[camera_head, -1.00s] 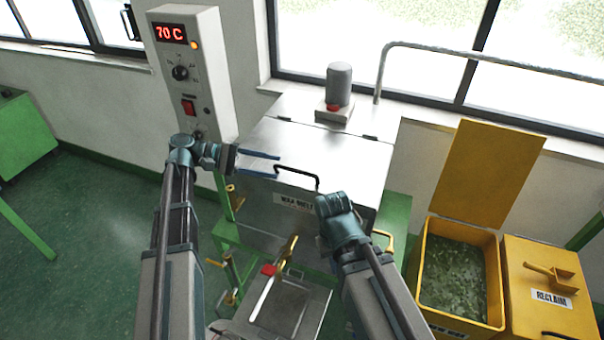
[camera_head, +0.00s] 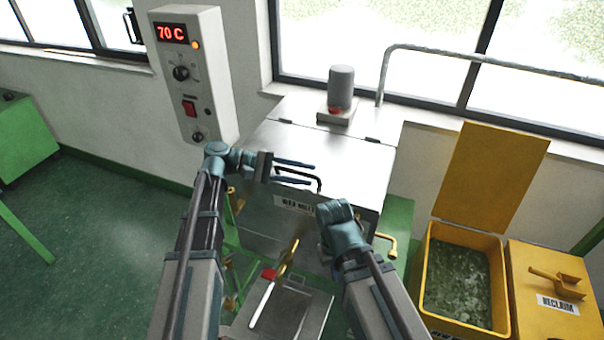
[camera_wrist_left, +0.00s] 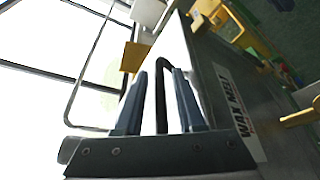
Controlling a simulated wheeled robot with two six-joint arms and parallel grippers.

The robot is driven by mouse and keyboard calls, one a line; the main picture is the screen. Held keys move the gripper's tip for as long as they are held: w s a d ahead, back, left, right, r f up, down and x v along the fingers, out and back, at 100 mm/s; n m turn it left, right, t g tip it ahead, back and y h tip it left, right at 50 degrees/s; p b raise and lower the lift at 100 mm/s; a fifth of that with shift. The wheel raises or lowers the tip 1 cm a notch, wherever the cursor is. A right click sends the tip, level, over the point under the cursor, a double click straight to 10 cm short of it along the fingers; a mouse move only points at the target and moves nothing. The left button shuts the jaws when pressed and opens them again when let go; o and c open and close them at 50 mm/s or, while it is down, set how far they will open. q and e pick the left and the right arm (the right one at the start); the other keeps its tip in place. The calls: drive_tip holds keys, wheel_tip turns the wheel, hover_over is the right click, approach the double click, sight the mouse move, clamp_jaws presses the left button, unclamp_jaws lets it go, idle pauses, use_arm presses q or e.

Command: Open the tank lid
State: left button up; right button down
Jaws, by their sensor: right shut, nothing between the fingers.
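The metal tank (camera_head: 262,215) with a "WAX MELT" label has its flat lid (camera_head: 330,150) lying closed. A black bar handle (camera_head: 318,183) stands at the lid's front edge. My left gripper (camera_head: 312,173) is open, with its two blue fingers pointing right at the handle. In the left wrist view, the handle (camera_wrist_left: 161,90) shows between the spread fingers, with no clear grip on it. My right gripper (camera_head: 335,212) is shut and empty in front of the tank, right of the label; its fingertips are hard to make out.
A motor (camera_head: 341,88) stands behind the lid's hinges. A control box (camera_head: 190,70) reading 70 C is on the wall at left. A yellow open bin (camera_head: 427,275) and a reclaim box (camera_head: 535,320) stand at right. A metal plate with a red-knobbed lever (camera_head: 268,274) is in front.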

use_arm(q)
clamp_jaws()
idle(1.2)
